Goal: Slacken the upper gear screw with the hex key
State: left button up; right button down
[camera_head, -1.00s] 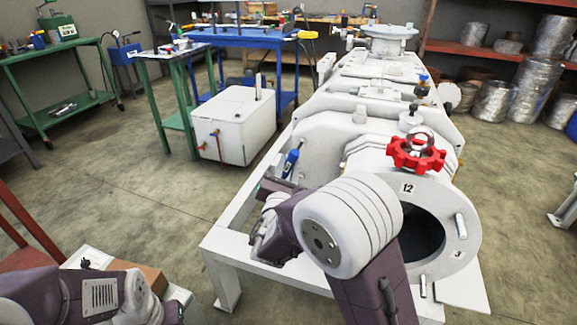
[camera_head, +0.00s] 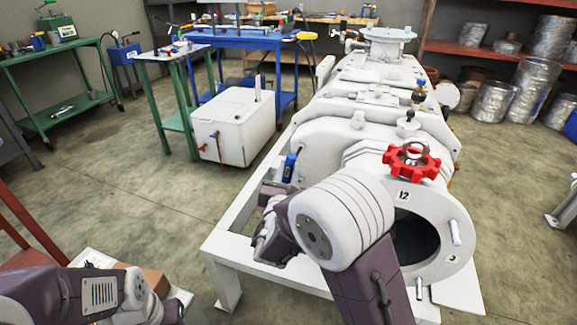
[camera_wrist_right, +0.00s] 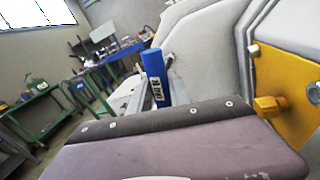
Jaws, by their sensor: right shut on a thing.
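A blue-handled tool (camera_head: 290,167), which I take as the hex key, stands nearly upright at my right gripper (camera_head: 282,188), beside the left side of the white machine (camera_head: 325,150). The gripper is shut on it; the fingertips are mostly hidden. The blue handle also shows in the right wrist view (camera_wrist_right: 155,76), above the purple gripper housing (camera_wrist_right: 180,145); its metal tip is out of sight. A red toothed handwheel (camera_head: 412,174) sits on top of the machine's front end. I cannot tell which screw is the upper gear screw. My left gripper is out of view.
A yellow plate with a brass hex fitting (camera_wrist_right: 268,105) shows on the right in the right wrist view. The machine stands in a white frame (camera_head: 213,262). A white tank (camera_head: 235,130), a green table (camera_head: 70,110) and a blue table (camera_head: 235,40) stand behind.

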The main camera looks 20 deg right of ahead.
jog(key=shift+s+a, duration=0.35)
jog(key=v, duration=0.4)
jog(key=shift+w+a+b, duration=0.15)
jog(key=shift+a+b, duration=0.15)
jog(key=shift+r, duration=0.1)
notch_tip(320, 180, up, 2)
jog(key=h+p, duration=0.1)
jog(key=p, duration=0.6)
jog(key=shift+r+g, duration=0.2)
jog(key=shift+g, duration=0.1)
jog(key=s+d+r+m+g+h+p, duration=0.2)
jog(key=s+p, duration=0.4)
jog(key=p, duration=0.8)
jog(key=s+d+r+m+g+h+p, duration=0.3)
jog(key=s+r+p, duration=0.3)
jog(key=p, duration=0.8)
jog(key=shift+s+d+r+m+h+p, duration=0.2)
jog(key=shift+s+r+m+h+p, duration=0.15)
jog(key=shift+h, duration=0.45)
